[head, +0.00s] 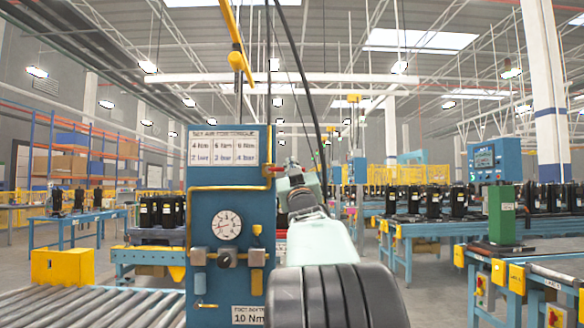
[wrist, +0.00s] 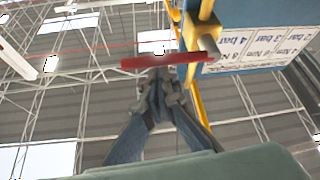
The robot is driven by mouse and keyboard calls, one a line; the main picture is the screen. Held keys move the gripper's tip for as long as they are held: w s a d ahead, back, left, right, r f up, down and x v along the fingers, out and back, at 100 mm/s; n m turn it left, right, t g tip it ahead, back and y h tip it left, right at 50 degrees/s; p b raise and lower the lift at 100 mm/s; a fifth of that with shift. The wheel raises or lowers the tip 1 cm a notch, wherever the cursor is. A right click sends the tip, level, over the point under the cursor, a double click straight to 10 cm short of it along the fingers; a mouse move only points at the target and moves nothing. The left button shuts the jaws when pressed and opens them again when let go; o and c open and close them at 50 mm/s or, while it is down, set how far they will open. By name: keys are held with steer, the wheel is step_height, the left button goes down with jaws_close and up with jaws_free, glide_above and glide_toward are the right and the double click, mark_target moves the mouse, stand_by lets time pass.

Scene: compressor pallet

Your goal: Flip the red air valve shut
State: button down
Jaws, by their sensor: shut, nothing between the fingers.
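The red air valve (head: 274,169) is at the upper right edge of the blue panel (head: 262,215), by the end of a yellow pipe. In the wrist view its red handle (wrist: 140,62) is a long bar lying crosswise, its right end by the yellow pipe fitting (wrist: 206,32). My gripper (head: 293,166) is shut and empty, just right of the valve. In the wrist view my closed fingertips (wrist: 160,78) are right at the middle of the handle; I cannot tell whether they touch it. My arm hides what is behind it.
The panel carries a pressure gauge (head: 229,224), knobs and a torque label (head: 223,149). A roller conveyor (head: 110,308) lies in front at left. A yellow overhead arm (head: 236,40) and a black hose hang above. A green box (head: 501,213) stands on the right conveyor.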

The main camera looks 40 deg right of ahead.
step_height(320, 180, up, 4)
steer(key=r+p, duration=0.1)
steer(key=p, duration=0.1)
steer(key=w+a+f+b+v, duration=0.1)
steer(key=b+v, duration=0.1)
steer(key=v, duration=0.9)
steer(key=shift+s, duration=0.15)
steer(key=shift+f, duration=0.1)
